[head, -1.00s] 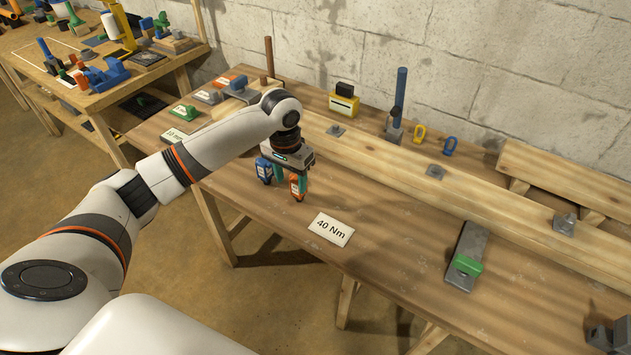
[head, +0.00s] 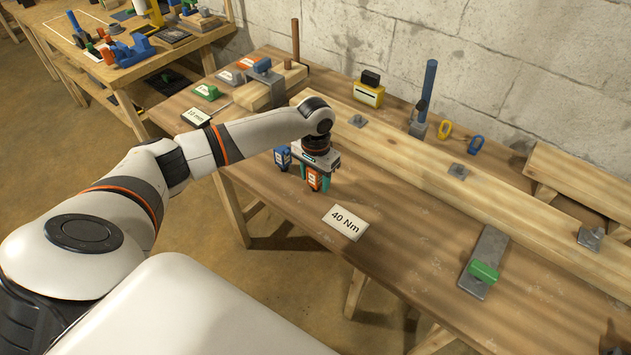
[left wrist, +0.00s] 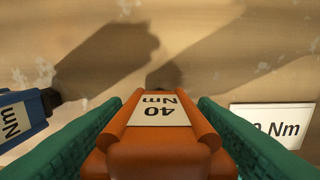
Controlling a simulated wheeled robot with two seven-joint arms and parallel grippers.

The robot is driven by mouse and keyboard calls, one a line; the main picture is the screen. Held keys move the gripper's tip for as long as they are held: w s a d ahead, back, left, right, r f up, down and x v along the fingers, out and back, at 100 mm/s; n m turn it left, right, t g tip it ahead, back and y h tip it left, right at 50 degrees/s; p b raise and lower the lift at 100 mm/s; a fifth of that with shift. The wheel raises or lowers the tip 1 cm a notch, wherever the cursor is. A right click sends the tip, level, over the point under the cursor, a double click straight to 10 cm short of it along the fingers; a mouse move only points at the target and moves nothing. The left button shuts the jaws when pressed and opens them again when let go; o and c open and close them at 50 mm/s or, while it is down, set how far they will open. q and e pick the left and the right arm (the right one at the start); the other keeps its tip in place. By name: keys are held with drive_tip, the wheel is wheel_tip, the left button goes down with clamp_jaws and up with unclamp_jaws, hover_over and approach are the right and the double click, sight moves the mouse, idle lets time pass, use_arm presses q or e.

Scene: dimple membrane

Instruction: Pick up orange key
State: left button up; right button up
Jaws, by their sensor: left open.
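The orange key (head: 314,179) is a chunky orange block with a white "40 Nm" label. It stands on the wooden workbench, and in the left wrist view (left wrist: 160,150) it fills the middle of the picture. My left gripper (head: 316,181) is lowered over it, with one green-padded finger on each side. The jaws are open, with the key between them; whether a pad touches it I cannot tell. A similar blue key (head: 283,157) stands just left of it and also shows at the left of the left wrist view (left wrist: 22,114). My right gripper is not in view.
A white "40 Nm" card (head: 345,222) lies right of the orange key. A long wooden beam (head: 400,155) runs behind it. A grey plate with a green block (head: 484,272) lies further right. The bench around the card is clear.

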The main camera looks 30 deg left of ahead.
use_arm(q)
drive_tip(key=shift+f, duration=0.9)
drive_tip(key=shift+c, duration=0.4)
clamp_jaws()
wheel_tip(320, 180, up, 10)
drive_tip(key=shift+r, duration=0.1)
